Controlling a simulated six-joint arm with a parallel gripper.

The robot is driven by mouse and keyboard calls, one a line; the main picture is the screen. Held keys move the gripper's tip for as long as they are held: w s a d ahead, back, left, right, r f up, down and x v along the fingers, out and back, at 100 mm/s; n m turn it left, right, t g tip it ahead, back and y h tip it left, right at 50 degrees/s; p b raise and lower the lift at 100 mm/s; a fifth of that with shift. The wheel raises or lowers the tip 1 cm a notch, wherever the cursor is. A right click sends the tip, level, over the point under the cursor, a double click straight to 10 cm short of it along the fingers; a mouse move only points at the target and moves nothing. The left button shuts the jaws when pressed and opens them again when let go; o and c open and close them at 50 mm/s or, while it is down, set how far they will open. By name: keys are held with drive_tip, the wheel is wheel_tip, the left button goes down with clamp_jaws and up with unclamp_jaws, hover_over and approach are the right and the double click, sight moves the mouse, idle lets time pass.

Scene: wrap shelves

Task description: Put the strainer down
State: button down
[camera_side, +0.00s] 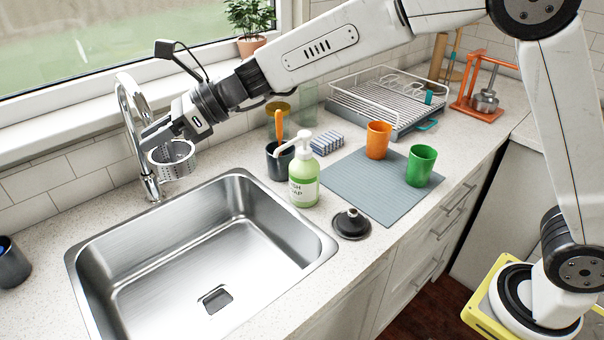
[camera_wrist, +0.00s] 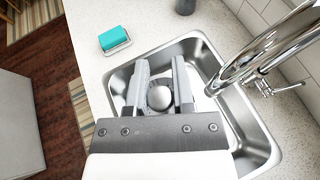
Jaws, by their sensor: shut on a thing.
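The strainer (camera_side: 172,160) is a small round metal basket with a perforated wall. My gripper (camera_side: 158,135) is shut on it and holds it up near the faucet, above the back edge of the sink (camera_side: 225,185). In the wrist view, a rounded grey metal part, seemingly of the strainer (camera_wrist: 160,97), shows between the two fingers of my gripper (camera_wrist: 160,80). The sink's rim (camera_wrist: 204,44) surrounds them from below in that view. The fingers hide part of the strainer, and its exact height above the sink is hard to tell.
The faucet (camera_side: 128,125) stands very close to the strainer. A soap bottle (camera_side: 304,180), a dark utensil cup (camera_side: 279,163) and a black stopper (camera_side: 351,224) are right of the sink. A teal sponge (camera_wrist: 110,37) lies beside the sink. The sink basin looks empty.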

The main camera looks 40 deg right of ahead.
wheel_tip(320, 180, up, 3)
drive_tip(key=shift+d+f, duration=0.1)
drive_tip(key=shift+d, duration=0.05)
drive_tip(key=d+m+t+h, duration=0.3)
drive_tip(key=d+m+t, duration=0.1)
drive_tip(key=d, duration=2.1)
drive_tip(key=s+d+m+t+h, duration=0.25)
drive_tip(key=s+d, duration=0.35)
drive_tip(key=d, duration=0.3)
drive_tip(key=s+d+m+t+h, duration=0.1)
drive_tip(key=s+d+m+h, duration=0.15)
drive_tip(key=s+d, duration=0.55)
wheel_tip(320, 180, down, 18)
drive_tip(key=w+d, duration=0.1)
drive_tip(key=w, duration=0.1)
drive_tip(key=shift+d+f+y, duration=0.2)
drive_tip(key=shift+d+y, duration=0.1)
drive_tip(key=shift+f, duration=0.1)
drive_tip(key=shift+f, duration=2.1)
